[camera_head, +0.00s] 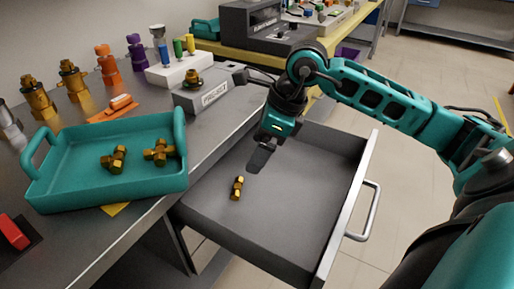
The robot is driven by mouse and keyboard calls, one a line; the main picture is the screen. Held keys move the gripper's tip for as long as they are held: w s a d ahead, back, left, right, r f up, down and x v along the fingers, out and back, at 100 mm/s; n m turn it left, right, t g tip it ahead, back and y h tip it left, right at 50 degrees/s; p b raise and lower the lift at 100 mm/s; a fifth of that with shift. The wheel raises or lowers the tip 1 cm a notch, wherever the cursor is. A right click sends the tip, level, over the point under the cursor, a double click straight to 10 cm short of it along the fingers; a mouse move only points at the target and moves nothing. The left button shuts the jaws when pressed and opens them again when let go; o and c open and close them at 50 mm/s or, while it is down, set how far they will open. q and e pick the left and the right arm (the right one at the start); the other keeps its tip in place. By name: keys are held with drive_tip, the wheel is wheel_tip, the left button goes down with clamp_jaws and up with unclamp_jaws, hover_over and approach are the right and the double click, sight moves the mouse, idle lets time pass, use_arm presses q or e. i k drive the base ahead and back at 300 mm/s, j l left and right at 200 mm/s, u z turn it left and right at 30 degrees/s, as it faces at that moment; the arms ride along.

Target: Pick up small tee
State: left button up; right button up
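A small brass fitting (237,188) lies on the floor of the open grey drawer (290,215); its size fits the small tee, but its exact shape is hard to tell. My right gripper (261,158) points down over the drawer, just above and right of this fitting, apart from it in the picture. Its dark fingers overlap from this angle, so I cannot tell whether they are open or shut. Two larger brass fittings, a left one (114,160) and a right one (160,152), lie in the teal tray (62,190). My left gripper is not in view.
The drawer front has a metal handle (364,211). On the metal table, several brass, orange and purple fittings stand along the wall. A grey block (204,92) holds a brass fitting near the table's right edge. A red-and-black object (16,233) lies at the lower left.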

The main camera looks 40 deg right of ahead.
sight(116, 163)
drive_tip(key=k, duration=1)
